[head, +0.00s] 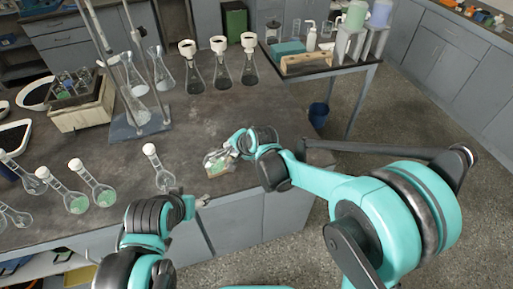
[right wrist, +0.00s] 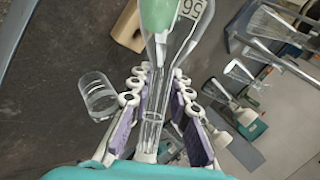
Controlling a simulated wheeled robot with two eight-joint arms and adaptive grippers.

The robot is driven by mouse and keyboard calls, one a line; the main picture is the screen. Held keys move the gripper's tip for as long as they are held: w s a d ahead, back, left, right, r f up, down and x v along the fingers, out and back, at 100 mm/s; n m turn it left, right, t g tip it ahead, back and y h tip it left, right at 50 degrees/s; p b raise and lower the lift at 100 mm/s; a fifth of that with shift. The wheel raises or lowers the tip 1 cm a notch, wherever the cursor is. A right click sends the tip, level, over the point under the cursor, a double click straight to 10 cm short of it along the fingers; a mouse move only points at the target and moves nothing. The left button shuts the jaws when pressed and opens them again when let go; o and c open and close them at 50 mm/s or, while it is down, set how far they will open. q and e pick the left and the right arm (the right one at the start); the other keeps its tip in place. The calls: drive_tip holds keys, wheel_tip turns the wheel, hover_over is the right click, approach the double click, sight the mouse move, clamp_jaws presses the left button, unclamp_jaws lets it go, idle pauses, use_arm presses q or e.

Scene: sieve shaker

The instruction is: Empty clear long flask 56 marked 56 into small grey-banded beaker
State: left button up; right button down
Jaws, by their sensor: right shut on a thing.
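My right gripper (head: 234,146) is shut on a clear long-necked flask (right wrist: 160,85), which runs between the purple-padded fingers in the right wrist view. Its label reads 56, and pale green shows at its wide end. In the head view the flask is small and partly hidden by the gripper near the table's front edge. A small clear beaker (right wrist: 98,97) stands on the table beside the fingers in the right wrist view. A band on it is hard to make out. My left gripper (head: 190,203) is at the table's front edge, its fingers too small to judge.
Several long-necked flasks, some with green liquid (head: 105,196), stand at the left; another flask (head: 163,180) stands nearer the middle. Three white-topped flasks (head: 221,75) stand at the back. A metal stand (head: 140,125) is at the left. The table middle is clear.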

drive_tip(key=shift+s+a+f+m+g+y+b, duration=0.15)
drive_tip(key=shift+f+m+g+y+b, duration=0.35)
drive_tip(key=shift+f+y+b, duration=0.35)
idle(0.7)
drive_tip(key=shift+f+m+g+y+b, duration=0.45)
drive_tip(key=shift+f+y+b, duration=0.45)
drive_tip(key=shift+b, duration=0.55)
drive_tip(key=shift+r+y, duration=0.25)
drive_tip(key=shift+r, duration=0.05)
drive_tip(key=shift+d+r+m+g+y, duration=0.2)
drive_tip(key=shift+r+m+g+y, duration=0.15)
drive_tip(key=shift+r+y, duration=0.25)
idle(2.5)
